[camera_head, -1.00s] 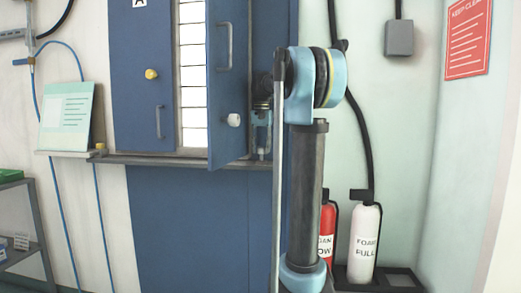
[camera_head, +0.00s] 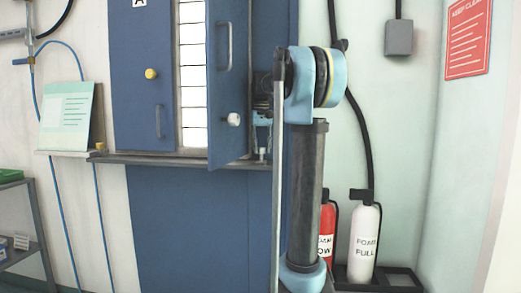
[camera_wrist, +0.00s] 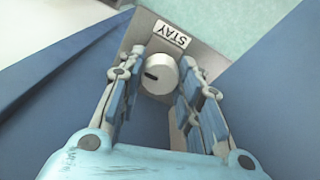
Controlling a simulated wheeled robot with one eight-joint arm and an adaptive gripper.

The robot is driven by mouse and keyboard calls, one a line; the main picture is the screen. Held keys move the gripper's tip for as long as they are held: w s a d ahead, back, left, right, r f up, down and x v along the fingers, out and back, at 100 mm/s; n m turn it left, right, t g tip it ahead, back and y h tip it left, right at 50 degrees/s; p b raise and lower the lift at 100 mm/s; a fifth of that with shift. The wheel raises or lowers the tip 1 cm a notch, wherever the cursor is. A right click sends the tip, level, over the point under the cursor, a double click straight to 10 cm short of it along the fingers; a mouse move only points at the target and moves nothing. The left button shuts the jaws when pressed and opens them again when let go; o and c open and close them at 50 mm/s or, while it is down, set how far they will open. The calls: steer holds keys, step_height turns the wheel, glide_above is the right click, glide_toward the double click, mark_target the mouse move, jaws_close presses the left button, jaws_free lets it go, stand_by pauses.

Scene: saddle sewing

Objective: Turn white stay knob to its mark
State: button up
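The white stay knob (camera_wrist: 160,74) is round, on a grey plate (camera_wrist: 143,32) with a label reading "STAY" (camera_wrist: 172,34), upside down in the wrist view. A short dark line on the knob's face points left. No target mark on the plate can be made out. My gripper (camera_wrist: 162,57) is open, with one blue-padded finger on each side of the knob and visible gaps; contact is not seen. In the head view my gripper (camera_head: 262,118) is partly hidden by my arm, above a small pale part (camera_head: 262,154) by the ledge, perhaps this knob.
A blue door (camera_head: 228,60) stands ajar, with a handle and another white knob (camera_head: 234,119). A ledge (camera_head: 180,160) runs below it. A yellow knob (camera_head: 151,73) is on the left panel. Red (camera_head: 327,230) and white (camera_head: 364,240) extinguishers stand at lower right.

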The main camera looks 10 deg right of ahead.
steer(key=o, duration=0.4)
steer(key=shift+c, duration=0.2)
step_height(320, 180, up, 12)
stand_by(0.4)
steer(key=shift+w, duration=0.1)
steer(key=s+f, duration=1.1)
steer(key=f, duration=0.4)
steer(key=s+f+t, duration=0.1)
steer(key=s+f, duration=1.1)
steer(key=f, duration=0.3)
steer(key=s+f+t, duration=0.1)
steer(key=s+f, duration=1.1)
steer(key=f, duration=0.3)
steer(key=shift+s+f+n, duration=0.2)
steer(key=shift+f+n, duration=0.1)
steer(key=shift+f, duration=0.1)
